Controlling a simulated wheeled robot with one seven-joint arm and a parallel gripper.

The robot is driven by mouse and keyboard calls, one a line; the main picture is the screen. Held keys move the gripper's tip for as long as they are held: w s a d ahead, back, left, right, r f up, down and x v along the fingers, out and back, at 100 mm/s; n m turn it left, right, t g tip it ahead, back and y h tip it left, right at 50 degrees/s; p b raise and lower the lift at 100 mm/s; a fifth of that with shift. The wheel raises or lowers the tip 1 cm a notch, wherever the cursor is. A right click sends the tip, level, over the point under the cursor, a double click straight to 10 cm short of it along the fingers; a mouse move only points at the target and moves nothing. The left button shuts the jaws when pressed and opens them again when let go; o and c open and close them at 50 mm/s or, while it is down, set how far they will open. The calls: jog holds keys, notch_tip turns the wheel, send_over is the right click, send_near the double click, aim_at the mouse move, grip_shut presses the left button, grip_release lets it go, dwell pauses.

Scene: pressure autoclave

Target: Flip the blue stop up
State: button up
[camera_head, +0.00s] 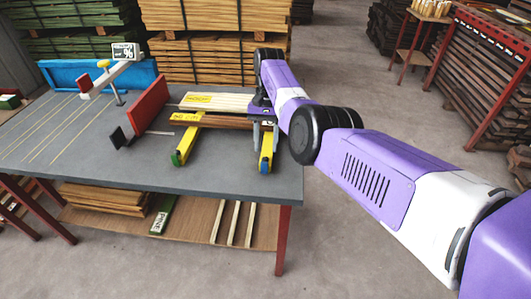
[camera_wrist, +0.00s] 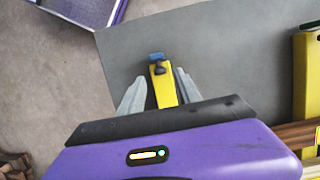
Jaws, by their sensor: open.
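The blue stop (camera_head: 264,165) is a small blue piece at the front end of a yellow arm (camera_head: 266,145) on the grey bench's right side. In the wrist view the blue stop (camera_wrist: 157,56) sits at the far tip of the yellow arm (camera_wrist: 163,92), by a dark knob (camera_wrist: 159,69). My gripper (camera_head: 265,141) is over this arm, pointing down. In the wrist view my gripper (camera_wrist: 160,75) is open, its grey fingers on either side of the yellow arm, with the stop just beyond the fingertips. I cannot tell whether they touch.
A second yellow arm (camera_head: 186,140) with a green end (camera_head: 176,158) stands to the left. Pale boards (camera_head: 215,101), a red fence (camera_head: 148,104) and a blue fence (camera_head: 60,75) are on the bench (camera_head: 90,150). The bench's front right corner is clear.

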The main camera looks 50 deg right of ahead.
jog(key=v, duration=0.4)
dwell(0.5)
